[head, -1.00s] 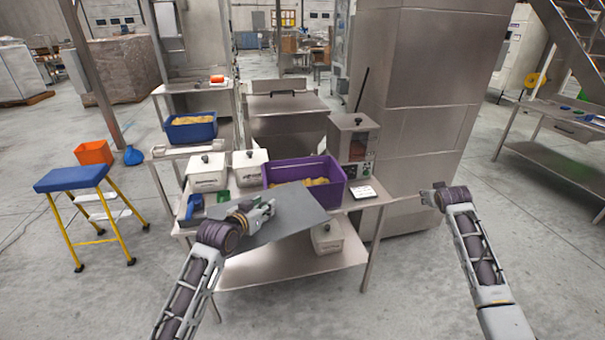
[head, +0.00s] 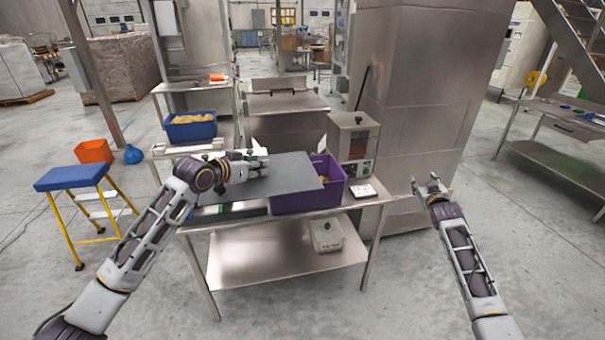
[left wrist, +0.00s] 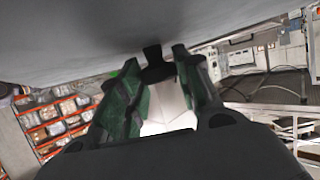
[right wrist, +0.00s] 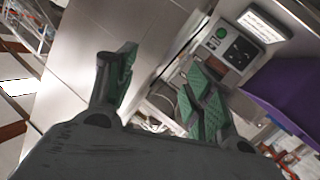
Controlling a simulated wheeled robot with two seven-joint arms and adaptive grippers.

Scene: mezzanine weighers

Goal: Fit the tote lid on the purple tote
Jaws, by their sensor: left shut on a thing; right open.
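The grey tote lid (head: 292,180) is a flat sheet held above the table, covering the left and middle of the purple tote (head: 310,202) in the head view. I cannot tell whether it touches the rim. My left gripper (head: 260,164) is shut on the lid's dark knob; the left wrist view shows the knob (left wrist: 153,62) between the green pads, under the lid's grey face (left wrist: 150,25). My right gripper (head: 432,187) is open and empty, right of the table. The tote also shows in the right wrist view (right wrist: 285,88). The lid hides most of the tote's contents.
A steel table (head: 225,232) carries the tote, with a small flat scale (head: 361,191) at its right and a dispenser box (head: 352,138) behind. A blue tote (head: 191,127) stands back left. A blue-topped stool (head: 72,178) is at left. A white box (head: 327,235) sits below.

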